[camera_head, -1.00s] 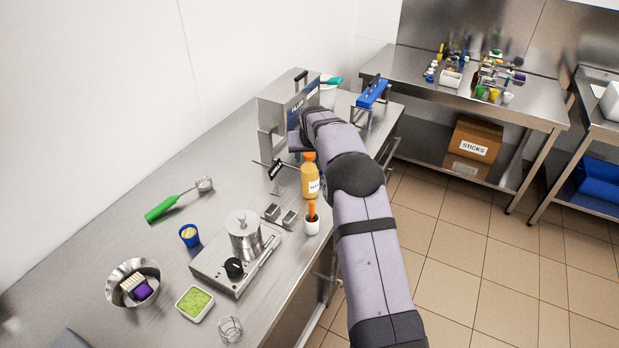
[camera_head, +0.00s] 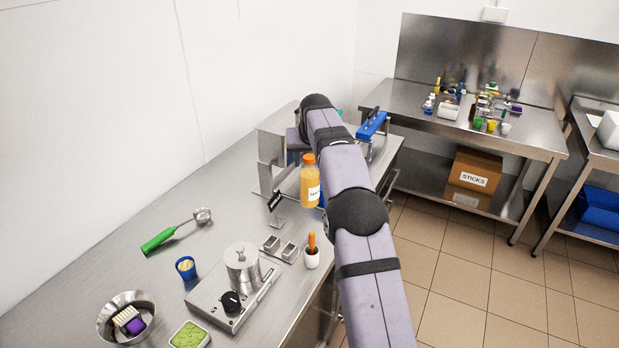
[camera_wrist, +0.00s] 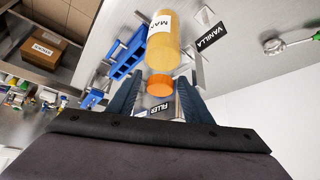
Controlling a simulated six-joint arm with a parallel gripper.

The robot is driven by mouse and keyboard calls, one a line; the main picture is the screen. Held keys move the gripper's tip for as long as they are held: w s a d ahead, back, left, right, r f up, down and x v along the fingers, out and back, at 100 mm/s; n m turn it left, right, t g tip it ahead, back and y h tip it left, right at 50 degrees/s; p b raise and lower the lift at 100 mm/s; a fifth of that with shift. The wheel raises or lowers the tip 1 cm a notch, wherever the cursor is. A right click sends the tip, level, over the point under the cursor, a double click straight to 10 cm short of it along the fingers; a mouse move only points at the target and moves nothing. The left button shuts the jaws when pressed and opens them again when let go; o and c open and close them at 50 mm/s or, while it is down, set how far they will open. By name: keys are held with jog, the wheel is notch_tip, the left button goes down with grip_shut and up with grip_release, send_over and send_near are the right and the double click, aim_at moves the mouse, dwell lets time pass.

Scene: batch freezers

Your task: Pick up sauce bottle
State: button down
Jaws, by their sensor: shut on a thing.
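The sauce bottle (camera_head: 309,188) has an orange cap, a yellow-orange body and a white label. It hangs upright above the counter (camera_head: 200,245), below the end of my arm. In the wrist view the bottle (camera_wrist: 163,50) lies between the two dark fingers of my gripper (camera_wrist: 159,77), which is shut on it near the cap. The head view mostly hides the fingers behind my arm.
A steel machine (camera_head: 271,150) stands close behind the bottle. A small black VANILLA sign (camera_head: 275,202), a white cup with an orange handle (camera_head: 312,256) and a steel appliance (camera_head: 215,300) stand on the counter. A blue tool (camera_head: 372,126) stands behind my arm.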

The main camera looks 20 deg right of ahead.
notch_tip(320, 180, up, 8)
jog(key=p, duration=0.3)
jog(key=shift+p, duration=0.3)
